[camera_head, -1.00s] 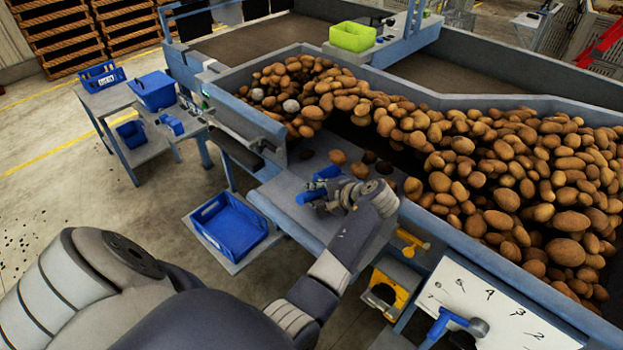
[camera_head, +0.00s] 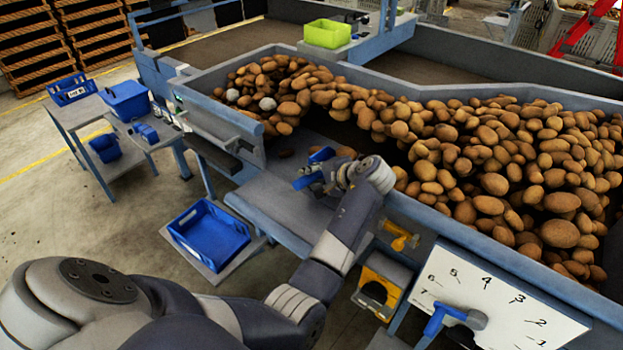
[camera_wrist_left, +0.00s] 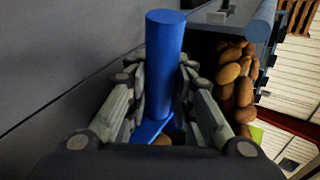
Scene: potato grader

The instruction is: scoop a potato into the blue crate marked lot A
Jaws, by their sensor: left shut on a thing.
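My left gripper (camera_head: 322,174) is shut on the blue scoop (camera_head: 308,180), over the grey ledge at the front of the potato bin. In the left wrist view the scoop's round handle (camera_wrist_left: 165,60) stands between the fingers (camera_wrist_left: 160,105). A bit of a potato (camera_wrist_left: 163,139) shows beyond the scoop's flat blue part; I cannot tell if it lies in the scoop. Potatoes (camera_head: 470,150) fill the bin to the right. A blue crate (camera_head: 72,90) with a white label, too small to read surely, stands on the left table. My right gripper is not in view.
An unlabelled-looking blue crate (camera_head: 210,235) sits on a low platform left of the ledge. A blue bin (camera_head: 125,100) stands beside the labelled crate. A lime green tray (camera_head: 327,34) is on the far rim. A dial panel (camera_head: 490,300) is at lower right. Floor shows between table and bin.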

